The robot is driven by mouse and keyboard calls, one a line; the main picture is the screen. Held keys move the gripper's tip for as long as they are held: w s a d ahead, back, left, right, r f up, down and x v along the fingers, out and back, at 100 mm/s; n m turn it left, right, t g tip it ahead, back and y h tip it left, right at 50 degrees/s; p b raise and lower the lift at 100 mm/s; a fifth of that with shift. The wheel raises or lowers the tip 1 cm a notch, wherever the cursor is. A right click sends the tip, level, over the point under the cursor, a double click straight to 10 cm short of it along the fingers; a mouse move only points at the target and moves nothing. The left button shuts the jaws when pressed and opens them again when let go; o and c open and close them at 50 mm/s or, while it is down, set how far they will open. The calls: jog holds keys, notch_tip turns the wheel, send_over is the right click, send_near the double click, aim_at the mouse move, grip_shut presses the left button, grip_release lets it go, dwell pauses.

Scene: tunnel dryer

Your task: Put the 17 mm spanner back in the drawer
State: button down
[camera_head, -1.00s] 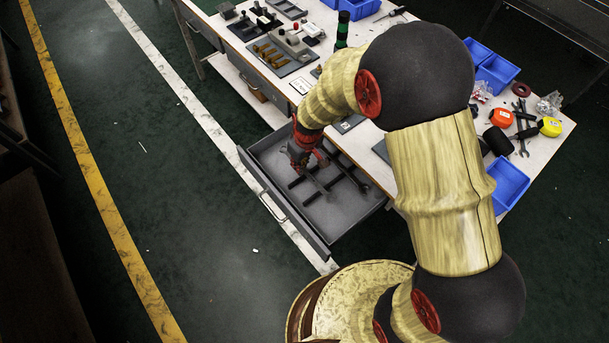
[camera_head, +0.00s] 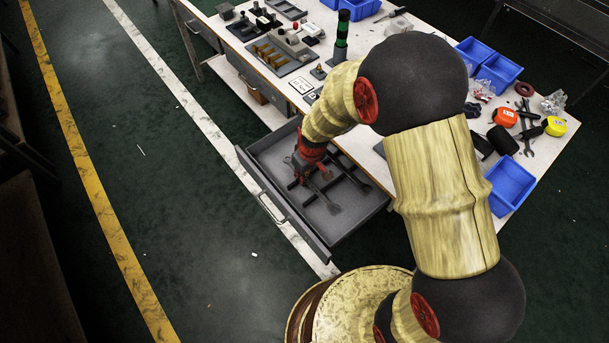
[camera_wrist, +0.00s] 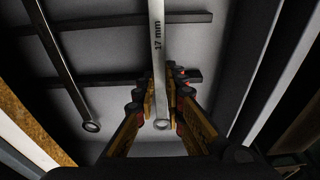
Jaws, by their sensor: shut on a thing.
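The 17 mm spanner (camera_wrist: 158,45), pale metal and marked "17 mm", runs up the middle of the wrist view with its ring end toward me. My gripper (camera_wrist: 163,88) is shut on it near that ring end; the gripper also shows in the head view (camera_head: 306,168), low inside the open grey drawer (camera_head: 310,213). Dark crossbars (camera_wrist: 128,79) lie across the drawer floor under the spanner. I cannot tell whether the spanner touches them. A second spanner (camera_wrist: 65,70) lies to the left across the bars.
The drawer's front handle (camera_head: 272,209) faces the open floor. The bench top (camera_head: 545,150) above carries blue bins (camera_head: 511,182), tape measures (camera_head: 504,117), a green-banded post (camera_head: 342,30) and a dark tray of parts (camera_head: 280,55). The bench edge is close beside my arm.

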aim_at(308, 181)
jog(key=shift+s+f, duration=0.3)
jog(key=shift+f, duration=0.2)
jog(key=c, duration=2)
grip_release()
jog(key=shift+s+d+f, duration=0.1)
jog(key=shift+f, duration=0.05)
jog(key=shift+o, duration=0.6)
jog(key=shift+f, duration=0.15)
jog(key=shift+w+r, duration=0.3)
jog(key=shift+r+p, duration=0.35)
jog(key=shift+r, duration=0.15)
notch_tip(308, 181, up, 12)
jog(key=s+p, duration=0.1)
jog(key=p, duration=0.3)
jog(key=shift+d+r, duration=0.2)
jog(key=shift+d, duration=0.2)
